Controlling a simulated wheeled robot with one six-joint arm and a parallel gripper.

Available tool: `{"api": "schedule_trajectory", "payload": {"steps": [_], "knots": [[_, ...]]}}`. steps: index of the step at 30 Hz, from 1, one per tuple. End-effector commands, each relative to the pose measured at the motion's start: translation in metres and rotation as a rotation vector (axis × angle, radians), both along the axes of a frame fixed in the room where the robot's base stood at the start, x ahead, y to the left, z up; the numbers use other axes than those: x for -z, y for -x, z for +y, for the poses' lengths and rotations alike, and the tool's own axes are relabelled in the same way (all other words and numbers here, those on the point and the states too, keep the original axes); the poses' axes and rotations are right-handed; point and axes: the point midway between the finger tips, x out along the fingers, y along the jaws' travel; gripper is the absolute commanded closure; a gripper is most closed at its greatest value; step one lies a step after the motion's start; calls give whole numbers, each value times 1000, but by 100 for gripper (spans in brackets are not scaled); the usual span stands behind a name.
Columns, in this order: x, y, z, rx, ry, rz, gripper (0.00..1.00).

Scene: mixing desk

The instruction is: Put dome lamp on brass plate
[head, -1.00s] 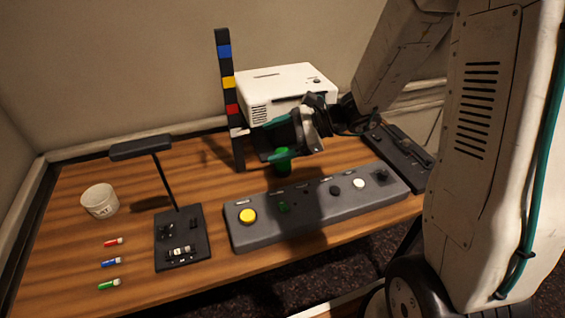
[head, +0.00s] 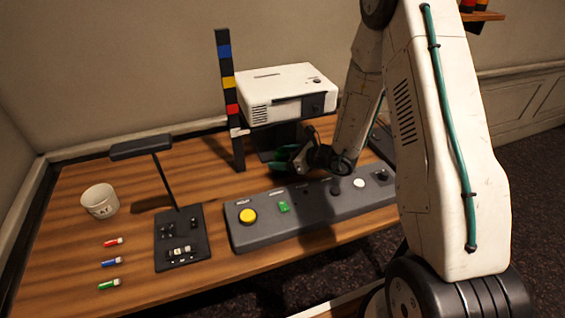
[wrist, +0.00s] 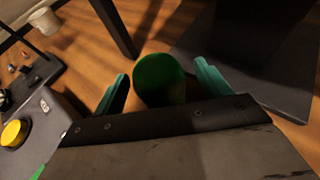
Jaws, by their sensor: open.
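A dark green, round-topped object (wrist: 160,80), which may be the dome lamp, stands on the desk in the wrist view. My gripper (wrist: 162,92) is open, with one teal finger on each side of it; I see gaps between it and the fingers. In the head view my gripper (head: 280,163) is low over the desk, behind the control panel and in front of the white projector's stand. The green object is mostly hidden there by the gripper. I cannot make out a brass plate in either view.
A grey panel (head: 320,208) with a yellow button (head: 247,216) lies in front of my gripper. A white projector (head: 285,92) and a striped post (head: 230,110) stand behind. A black lamp (head: 183,240), a white cup (head: 100,201) and small coloured cylinders are at left.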

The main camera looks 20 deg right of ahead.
Motion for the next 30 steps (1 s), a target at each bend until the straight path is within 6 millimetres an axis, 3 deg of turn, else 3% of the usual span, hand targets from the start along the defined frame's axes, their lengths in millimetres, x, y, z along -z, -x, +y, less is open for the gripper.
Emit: {"api": "schedule_trajectory", "payload": {"steps": [5, 11, 17, 18, 20, 30], "knots": [[10, -17, 15, -2, -1, -1, 24], [10, -18, 16, 0, -1, -1, 24], [10, -18, 16, 0, 0, -1, 74], [10, -18, 16, 0, 0, -1, 79], [10, -18, 16, 0, 0, -1, 83], [4, -19, 15, -1, 0, -4, 83]]}}
